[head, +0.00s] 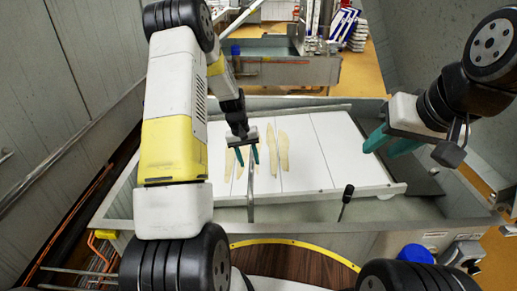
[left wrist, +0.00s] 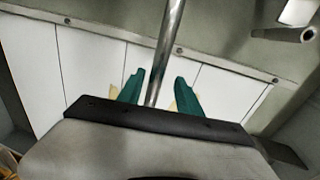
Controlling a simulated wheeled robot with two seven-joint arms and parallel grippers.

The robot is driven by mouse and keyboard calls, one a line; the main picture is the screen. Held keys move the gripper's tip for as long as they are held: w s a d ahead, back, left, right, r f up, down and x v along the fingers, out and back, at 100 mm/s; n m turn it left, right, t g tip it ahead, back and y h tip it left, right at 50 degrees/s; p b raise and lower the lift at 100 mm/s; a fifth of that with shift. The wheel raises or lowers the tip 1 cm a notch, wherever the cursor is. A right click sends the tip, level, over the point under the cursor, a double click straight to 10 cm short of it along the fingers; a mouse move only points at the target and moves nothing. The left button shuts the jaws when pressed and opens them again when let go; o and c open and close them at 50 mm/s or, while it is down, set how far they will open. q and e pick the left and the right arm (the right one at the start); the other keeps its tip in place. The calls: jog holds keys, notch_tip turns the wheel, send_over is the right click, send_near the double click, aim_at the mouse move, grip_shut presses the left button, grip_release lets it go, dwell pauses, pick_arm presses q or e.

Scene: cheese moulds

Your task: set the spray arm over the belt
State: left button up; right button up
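The spray arm appears to be the thin metal pipe (head: 250,197) at the near side of the white belt (head: 310,178). It also runs from the top edge down between my fingers in the left wrist view (left wrist: 168,40). My left gripper (head: 248,156) is open over the belt, with its teal fingers on either side of the pipe. A gap shows beside the pipe in the left wrist view; its lower end there is hidden by the gripper body. My right gripper (head: 390,143) is open and empty at the belt's right end.
Pale yellowish strips (head: 283,152) lie on the belt's left half. A black-handled lever (head: 347,194) stands at the near edge. A metal trough rim (head: 300,226) surrounds the belt. A grey wall is at left; another metal unit (head: 295,70) stands behind.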

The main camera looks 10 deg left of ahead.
pick_arm(q)
jog(key=shift+d, duration=0.1)
notch_tip(320, 180, up, 8)
jog(key=a, duration=0.1)
jog(key=shift+s+a+f, duration=0.15)
jog(key=shift+a+f, duration=0.05)
jog(key=shift+a, duration=0.1)
